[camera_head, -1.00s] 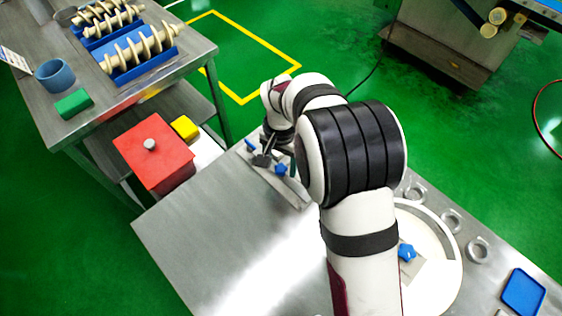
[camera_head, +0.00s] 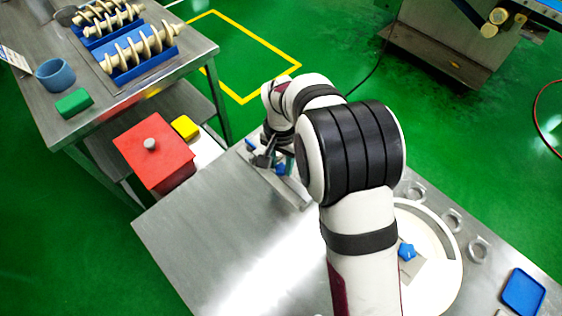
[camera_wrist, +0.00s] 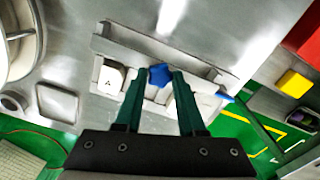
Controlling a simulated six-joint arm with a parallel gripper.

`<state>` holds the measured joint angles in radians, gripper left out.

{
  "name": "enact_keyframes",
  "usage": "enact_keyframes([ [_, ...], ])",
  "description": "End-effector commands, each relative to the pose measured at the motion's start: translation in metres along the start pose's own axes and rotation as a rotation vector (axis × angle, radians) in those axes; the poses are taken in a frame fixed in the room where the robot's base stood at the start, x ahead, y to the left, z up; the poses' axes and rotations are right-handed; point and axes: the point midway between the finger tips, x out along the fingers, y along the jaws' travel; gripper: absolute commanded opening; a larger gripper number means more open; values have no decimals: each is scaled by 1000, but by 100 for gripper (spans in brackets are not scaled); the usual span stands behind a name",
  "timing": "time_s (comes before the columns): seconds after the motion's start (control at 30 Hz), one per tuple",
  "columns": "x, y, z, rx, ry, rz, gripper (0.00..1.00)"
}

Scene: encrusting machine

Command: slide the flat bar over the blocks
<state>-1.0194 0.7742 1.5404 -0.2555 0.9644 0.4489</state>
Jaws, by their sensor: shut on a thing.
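A grey metal fixture (camera_wrist: 205,72) with a long raised wall lies on the steel table, and it also shows in the head view (camera_head: 292,190). In the wrist view a white block (camera_wrist: 112,77) with a dark mark sits in its left part. A blue star-shaped knob (camera_wrist: 158,75) is at its middle, between my green fingertips. A second blue piece (camera_wrist: 225,96) juts out at the right end. My gripper (camera_wrist: 160,76) is shut on the blue star-shaped knob. The flat bar is hard to tell apart from the grey fixture, and other blocks are hidden by my fingers.
A red box (camera_head: 155,155) with a knob and a yellow block (camera_head: 185,127) stand beyond the table's left edge. A white round plate (camera_head: 440,275) with another blue knob (camera_head: 406,251), metal rings and a blue tray (camera_head: 523,292) are at right. The table's left front is clear.

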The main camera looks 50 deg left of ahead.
Motion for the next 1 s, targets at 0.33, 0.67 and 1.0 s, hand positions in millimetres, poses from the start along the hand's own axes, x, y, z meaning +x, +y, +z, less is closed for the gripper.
enact_keyframes([
  [0.33, 0, 0, 0, 0, 0, -1, 0],
  [0.67, -1, 0, 0, 1, 0, -1, 0],
  [1.0, 0, 2, -8, 3, 0, -1, 0],
])
